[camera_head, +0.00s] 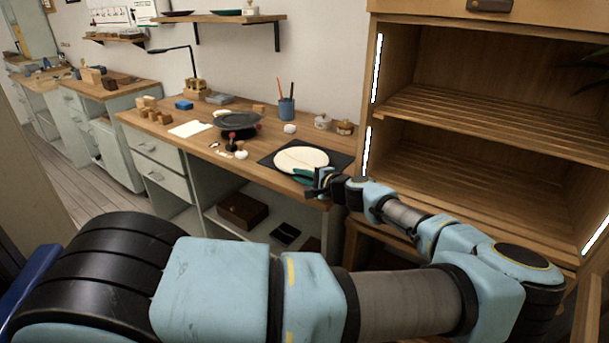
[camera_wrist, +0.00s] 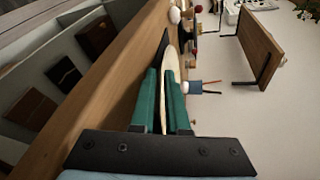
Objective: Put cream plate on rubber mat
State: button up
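The cream plate (camera_head: 301,159) is over the black rubber mat (camera_head: 268,158) near the front edge of the wooden bench. The mat's dark surface shows around the plate. My gripper (camera_head: 313,181) is at the plate's near edge, seen from the side. In the wrist view, its two green fingers (camera_wrist: 163,80) lie on either side of the plate's rim (camera_wrist: 171,59), close together, and appear shut on it. The mat (camera_wrist: 161,47) shows as a dark strip beside the plate. Whether the plate's underside rests fully on the mat is hard to tell.
A dark round plate on a stand (camera_head: 238,121) is left of the mat. A blue cup with pencils (camera_head: 287,108) and small jars (camera_head: 323,121) stand behind. A tall wooden shelf cabinet (camera_head: 480,130) rises close on the right. A wall shelf (camera_head: 222,18) hangs above the bench.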

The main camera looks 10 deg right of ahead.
grip_shut()
jog(key=shift+w+d, duration=0.1)
dwell(1.5)
